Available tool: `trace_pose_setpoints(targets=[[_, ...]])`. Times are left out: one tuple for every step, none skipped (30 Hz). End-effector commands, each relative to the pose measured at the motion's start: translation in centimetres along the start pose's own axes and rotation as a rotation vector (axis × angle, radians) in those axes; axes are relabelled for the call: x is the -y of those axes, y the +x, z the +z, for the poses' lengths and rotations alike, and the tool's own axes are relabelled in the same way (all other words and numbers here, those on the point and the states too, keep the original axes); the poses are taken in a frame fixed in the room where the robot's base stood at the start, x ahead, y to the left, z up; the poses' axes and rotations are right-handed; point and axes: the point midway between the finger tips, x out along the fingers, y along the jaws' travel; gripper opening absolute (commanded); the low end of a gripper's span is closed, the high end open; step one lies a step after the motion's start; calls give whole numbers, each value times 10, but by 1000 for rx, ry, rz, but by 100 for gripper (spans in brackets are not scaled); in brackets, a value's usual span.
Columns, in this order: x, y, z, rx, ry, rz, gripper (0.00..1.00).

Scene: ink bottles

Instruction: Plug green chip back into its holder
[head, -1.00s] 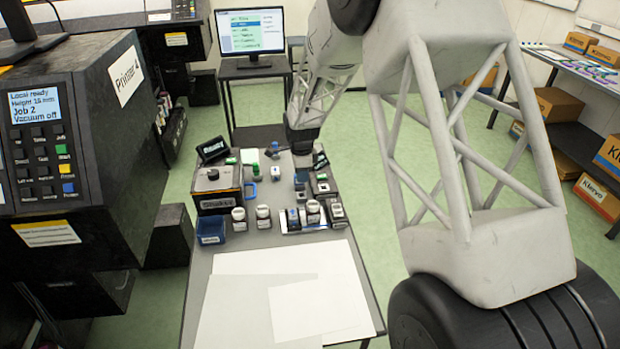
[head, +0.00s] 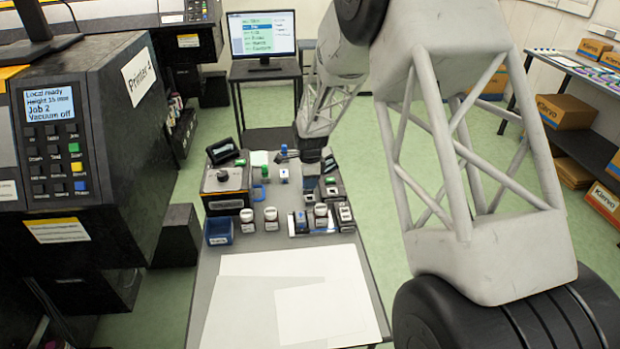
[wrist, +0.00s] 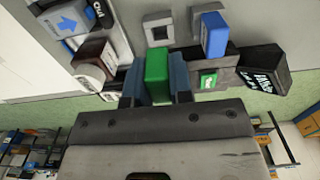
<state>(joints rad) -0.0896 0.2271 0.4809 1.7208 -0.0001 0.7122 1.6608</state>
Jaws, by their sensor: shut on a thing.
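In the wrist view, the green chip (wrist: 157,66) stands between the two blue-grey fingers of my gripper (wrist: 158,80), which is shut on it. A pale grey block with a square opening (wrist: 158,29) lies just beyond the chip, apart from it; I cannot tell whether it is the chip's holder. A blue chip (wrist: 214,34) stands to the right of that block. A dark block with a green label (wrist: 208,79) is right of my fingers. In the head view, my gripper (head: 312,172) is low over the right back of the table, and the held chip is hidden.
White-capped bottles (head: 247,216) and a blue bin (head: 218,232) stand mid-table. A black-and-orange machine (head: 226,188) is at the left. A tray (head: 327,228) with small items lies right of centre. White sheets (head: 300,290) cover the clear front.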

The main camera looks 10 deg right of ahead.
Motion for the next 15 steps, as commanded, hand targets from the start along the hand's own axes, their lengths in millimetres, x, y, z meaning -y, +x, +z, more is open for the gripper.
trace_pose_setpoints(targets=[[0, 4, 0, 0, 0, 1, 0], [0, 6, 0, 0, 0, 1, 0], [0, 8, 0, 0, 0, 2, 0], [0, 11, 0, 0, 0, 2, 0], [0, 13, 0, 0, 0, 2, 0], [0, 16, 0, 0, 0, 1, 0], [0, 18, 0, 0, 0, 1, 0], [0, 20, 0, 0, 0, 1, 0], [0, 22, 0, 0, 0, 1, 0], [0, 24, 0, 0, 0, 2, 0], [0, 25, 0, 0, 0, 2, 0], [0, 27, 0, 0, 0, 2, 0], [0, 29, 0, 0, 0, 2, 0], [0, 30, 0, 0, 0, 2, 0], [0, 31, 0, 0, 0, 2, 0]])
